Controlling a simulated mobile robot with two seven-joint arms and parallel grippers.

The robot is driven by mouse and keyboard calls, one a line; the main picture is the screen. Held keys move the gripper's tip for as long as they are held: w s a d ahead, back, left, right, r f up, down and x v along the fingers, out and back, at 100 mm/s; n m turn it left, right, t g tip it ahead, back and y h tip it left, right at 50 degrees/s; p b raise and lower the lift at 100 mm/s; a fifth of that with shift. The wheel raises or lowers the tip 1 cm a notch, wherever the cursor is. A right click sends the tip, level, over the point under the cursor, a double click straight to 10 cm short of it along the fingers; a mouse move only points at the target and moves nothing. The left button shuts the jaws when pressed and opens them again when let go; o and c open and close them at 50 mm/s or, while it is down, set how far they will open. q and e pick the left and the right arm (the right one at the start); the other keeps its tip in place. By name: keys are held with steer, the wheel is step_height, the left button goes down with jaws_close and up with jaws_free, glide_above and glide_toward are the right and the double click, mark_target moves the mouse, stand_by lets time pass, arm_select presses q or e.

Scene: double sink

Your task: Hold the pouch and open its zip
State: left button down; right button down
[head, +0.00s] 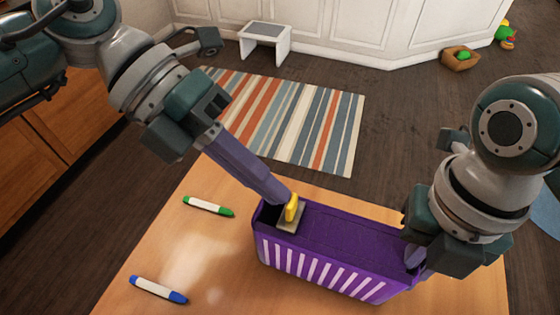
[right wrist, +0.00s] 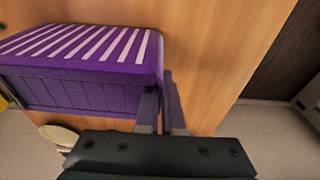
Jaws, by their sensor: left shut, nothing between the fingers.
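The purple pouch (head: 340,240), with white stripes on its front, lies on the wooden table. Its top has a pale block (head: 291,219) and a yellow zip tab (head: 292,208) at the left end, beside a dark gap. My left gripper (head: 278,194) comes down at the yellow tab, its fingers shut with nothing between them. My right gripper (head: 415,257) is at the pouch's right end. In the right wrist view its fingers (right wrist: 160,105) stand slightly apart at the end of the pouch (right wrist: 75,85); whether they pinch it is unclear.
A green marker (head: 208,206) and a blue marker (head: 158,289) lie on the table (head: 215,255), left of the pouch. Beyond it are a striped rug (head: 290,120), a white stool (head: 264,39) and a small box (head: 460,58) on the floor.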

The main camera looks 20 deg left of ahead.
mark_target(300, 216)
arm_select(q)
steer(key=d, duration=0.8)
steer(key=shift+w+d, duration=0.15)
steer(key=shift+d, duration=0.25)
steer(key=a, duration=0.4)
steer(key=shift+a, duration=0.3)
steer(key=v, duration=0.9)
steer(key=shift+r, duration=0.4)
steer(key=c, duration=1.6)
jaws_free()
steer(key=shift+a, duration=0.1)
